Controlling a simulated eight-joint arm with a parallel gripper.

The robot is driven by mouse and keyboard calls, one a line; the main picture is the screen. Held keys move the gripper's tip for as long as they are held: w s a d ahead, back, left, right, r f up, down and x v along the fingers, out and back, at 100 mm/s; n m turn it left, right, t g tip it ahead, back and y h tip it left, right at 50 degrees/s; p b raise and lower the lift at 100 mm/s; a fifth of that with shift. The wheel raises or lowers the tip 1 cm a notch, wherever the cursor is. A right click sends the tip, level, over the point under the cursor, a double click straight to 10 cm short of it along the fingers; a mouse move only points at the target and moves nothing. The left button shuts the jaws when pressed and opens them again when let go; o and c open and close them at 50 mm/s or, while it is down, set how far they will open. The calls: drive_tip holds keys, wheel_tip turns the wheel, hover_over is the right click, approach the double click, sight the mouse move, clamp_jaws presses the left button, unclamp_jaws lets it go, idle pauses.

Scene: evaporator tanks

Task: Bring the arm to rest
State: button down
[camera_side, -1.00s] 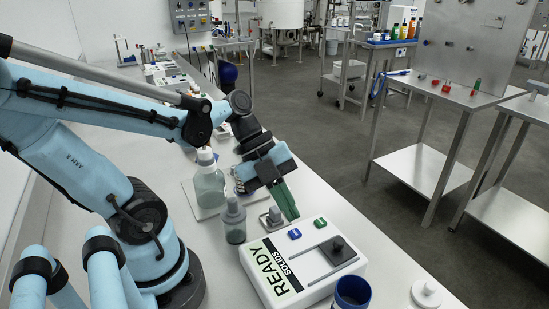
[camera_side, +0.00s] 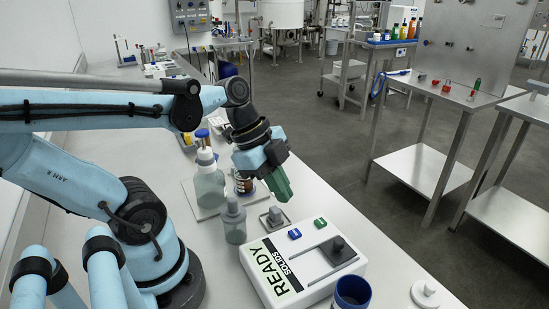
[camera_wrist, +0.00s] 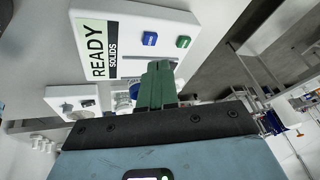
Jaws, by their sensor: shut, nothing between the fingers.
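My gripper (camera_side: 279,186) has green fingers, shut with nothing between them. In the side view it hangs in the air above the bench, behind the white instrument (camera_side: 300,268) labelled "READY SOLIDS". In the wrist view the green fingers (camera_wrist: 157,84) show closed together at the middle, pointing toward the instrument (camera_wrist: 135,45). The gripper touches nothing that I can see.
A small grey piece on a square base (camera_side: 274,217) sits below the gripper. A grey squeeze bottle (camera_side: 234,222) and a larger clear bottle (camera_side: 207,182) stand to its left. A dark blue cup (camera_side: 352,292) and a white knobbed disc (camera_side: 425,293) are in front.

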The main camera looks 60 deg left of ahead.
drive_tip(key=w+n+t+y, duration=0.1)
drive_tip(key=n, duration=0.3)
drive_tip(key=w+n+t+y, duration=0.1)
drive_tip(key=n, duration=0.3)
drive_tip(key=w+r+n+t+y, duration=0.1)
drive_tip(key=w+n, duration=0.1)
drive_tip(key=n, duration=0.3)
drive_tip(key=shift+a, duration=0.1)
